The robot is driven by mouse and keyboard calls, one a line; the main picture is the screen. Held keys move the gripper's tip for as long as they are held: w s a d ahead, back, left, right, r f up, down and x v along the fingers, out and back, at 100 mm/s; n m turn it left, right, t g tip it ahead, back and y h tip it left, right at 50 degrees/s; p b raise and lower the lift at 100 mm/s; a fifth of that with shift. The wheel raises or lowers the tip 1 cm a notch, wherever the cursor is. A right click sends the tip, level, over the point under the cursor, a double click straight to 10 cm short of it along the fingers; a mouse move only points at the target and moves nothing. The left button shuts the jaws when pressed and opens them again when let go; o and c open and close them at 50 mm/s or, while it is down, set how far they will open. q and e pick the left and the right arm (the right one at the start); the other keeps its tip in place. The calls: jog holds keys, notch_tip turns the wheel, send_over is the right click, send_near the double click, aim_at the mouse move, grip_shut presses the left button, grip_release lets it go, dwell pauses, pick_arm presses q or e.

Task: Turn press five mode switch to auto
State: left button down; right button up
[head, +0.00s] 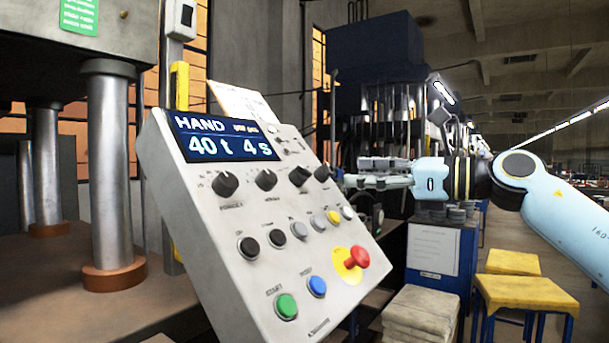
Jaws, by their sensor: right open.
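The press control panel (215,220) is a tilted grey box with a screen (222,140) reading "HAND", "40 t" and a second value. Below the screen is a row of black rotary knobs: a left knob (225,184), a second knob (265,180), a third knob (299,176) and a rightmost knob (322,173). Their labels are too small to tell which is the mode switch. My right gripper (350,172) comes in from the right, its fingers pointing left, open, close to the rightmost knob. I cannot tell whether it touches that knob. My left gripper is not in view.
Lower on the panel are several buttons, a red emergency stop (357,258), a green start button (286,306) and a blue button (317,286). Steel press columns (110,170) stand at left. Yellow-topped stools (525,293) and stacked grey sacks (421,312) stand at lower right.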

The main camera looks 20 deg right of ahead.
aim_at(305, 175)
jog(key=p+x, duration=0.2)
jog(key=x, duration=0.7)
jog(key=shift+w+a, duration=0.25)
jog(key=shift+w, duration=0.05)
jog(key=shift+w+a+f+p, duration=0.1)
jog(key=shift+w+a+p, duration=0.15)
jog(key=shift+w+p, duration=0.05)
jog(key=shift+c, duration=0.3)
